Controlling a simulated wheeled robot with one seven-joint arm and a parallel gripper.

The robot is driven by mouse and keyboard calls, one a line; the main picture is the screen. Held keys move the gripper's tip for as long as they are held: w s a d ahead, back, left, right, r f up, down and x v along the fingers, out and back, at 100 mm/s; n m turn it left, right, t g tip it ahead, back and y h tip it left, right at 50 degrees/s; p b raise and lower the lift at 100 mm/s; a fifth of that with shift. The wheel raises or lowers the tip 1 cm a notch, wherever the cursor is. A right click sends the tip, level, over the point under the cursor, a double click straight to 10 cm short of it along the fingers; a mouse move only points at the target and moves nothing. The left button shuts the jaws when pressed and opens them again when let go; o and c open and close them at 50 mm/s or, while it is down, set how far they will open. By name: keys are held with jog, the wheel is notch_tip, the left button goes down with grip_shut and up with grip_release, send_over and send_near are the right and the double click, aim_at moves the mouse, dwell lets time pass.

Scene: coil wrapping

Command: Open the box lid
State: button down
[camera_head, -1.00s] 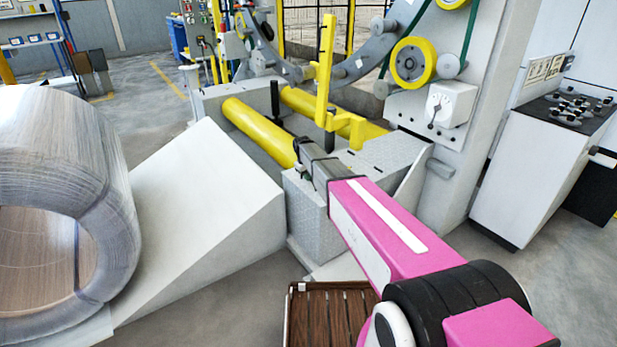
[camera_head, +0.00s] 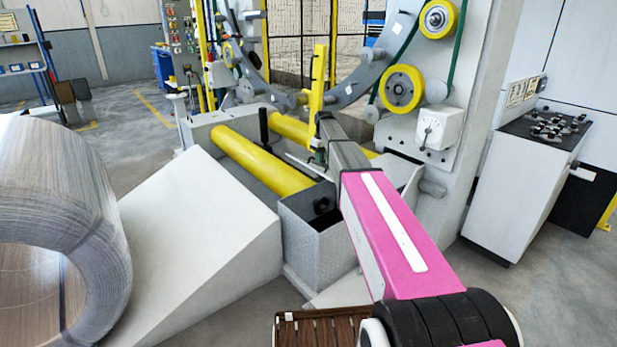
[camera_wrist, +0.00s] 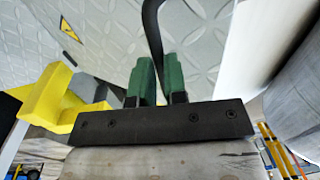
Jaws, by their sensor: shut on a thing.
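The grey diamond-plate box (camera_head: 315,245) stands at the front of the machine, with its top uncovered and a dark inside showing. Its lid (camera_head: 298,165) is raised at the far side and shows as a thin, nearly edge-on plate, partly hidden by my arm. In the wrist view a large diamond-plate surface, the lid (camera_wrist: 225,40), fills the upper part. My gripper (camera_head: 320,152) is above the box's far edge. Its green fingers (camera_wrist: 155,80) are shut on a black curved handle (camera_wrist: 152,30) in front of the plate.
Yellow rollers (camera_head: 262,160) lie behind the box, and a yellow post (camera_head: 318,80) rises close behind my gripper. A pale ramp (camera_head: 205,225) and a large coil (camera_head: 55,190) are at left. The machine's tall frame (camera_head: 465,120) is at right.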

jog(key=w+d+r, duration=0.5)
jog(key=w+d, duration=0.3)
jog(key=d, duration=0.4)
jog(key=w+d+r, duration=0.6)
jog(key=w+d, duration=0.3)
jog(key=d, duration=0.4)
jog(key=shift+d, duration=0.2)
jog(key=c, duration=1.2)
grip_release()
jog(key=shift+s, duration=0.1)
jog(key=shift+o, duration=0.2)
